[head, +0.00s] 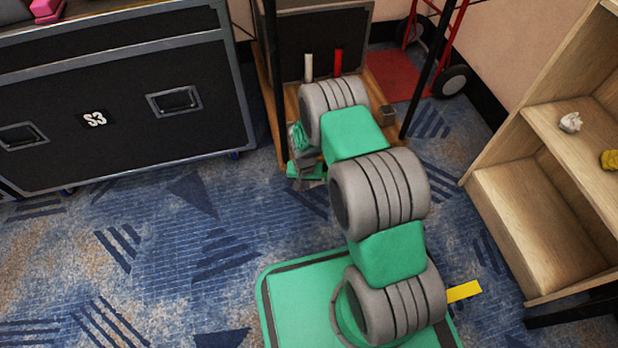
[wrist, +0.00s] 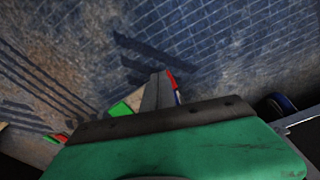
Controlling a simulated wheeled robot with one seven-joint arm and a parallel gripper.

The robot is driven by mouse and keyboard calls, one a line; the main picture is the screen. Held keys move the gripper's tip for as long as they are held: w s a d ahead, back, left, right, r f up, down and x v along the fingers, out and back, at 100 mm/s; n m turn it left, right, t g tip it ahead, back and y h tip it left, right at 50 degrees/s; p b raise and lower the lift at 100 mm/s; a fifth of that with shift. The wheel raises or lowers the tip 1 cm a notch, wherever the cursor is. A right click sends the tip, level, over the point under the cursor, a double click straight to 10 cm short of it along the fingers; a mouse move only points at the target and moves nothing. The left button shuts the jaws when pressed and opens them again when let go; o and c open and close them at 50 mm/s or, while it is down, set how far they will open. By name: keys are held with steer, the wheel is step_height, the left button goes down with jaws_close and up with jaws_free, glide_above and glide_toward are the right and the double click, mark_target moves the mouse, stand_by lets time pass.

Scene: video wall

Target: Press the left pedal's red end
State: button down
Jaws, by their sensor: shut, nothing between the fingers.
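My gripper (wrist: 156,80) is shut and empty; its grey fingers point away over the carpet in the wrist view. A small red piece (wrist: 171,78), with white and blue below it, shows right beside the fingertips; I cannot tell whether they touch. A green piece (wrist: 122,108) lies just left of the fingers. Another small red piece (wrist: 61,137) shows at the lower left. These may be pedal parts, but my gripper body hides most of them. In the head view my gripper (head: 306,172) is low by the wooden base's front edge, partly behind my arm; no pedal is clearly seen there.
A wooden-floored rack (head: 262,75) with dark posts holds an upright white bar (head: 309,66) and red bar (head: 338,62). A black case (head: 120,110) stands left, a wooden shelf (head: 545,225) right, a red hand truck (head: 395,75) behind. Carpet (head: 160,240) at front left is clear.

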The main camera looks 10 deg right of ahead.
steer(key=shift+s+a+r, duration=0.2)
steer(key=shift+s+r, duration=0.05)
steer(key=shift+s, duration=0.25)
step_height(320, 180, up, 8)
steer(key=p, duration=0.3)
steer(key=shift+s+f+p, duration=0.15)
steer(key=shift+s+p, duration=0.2)
steer(key=shift+s, duration=0.05)
steer(key=shift+a, duration=0.1)
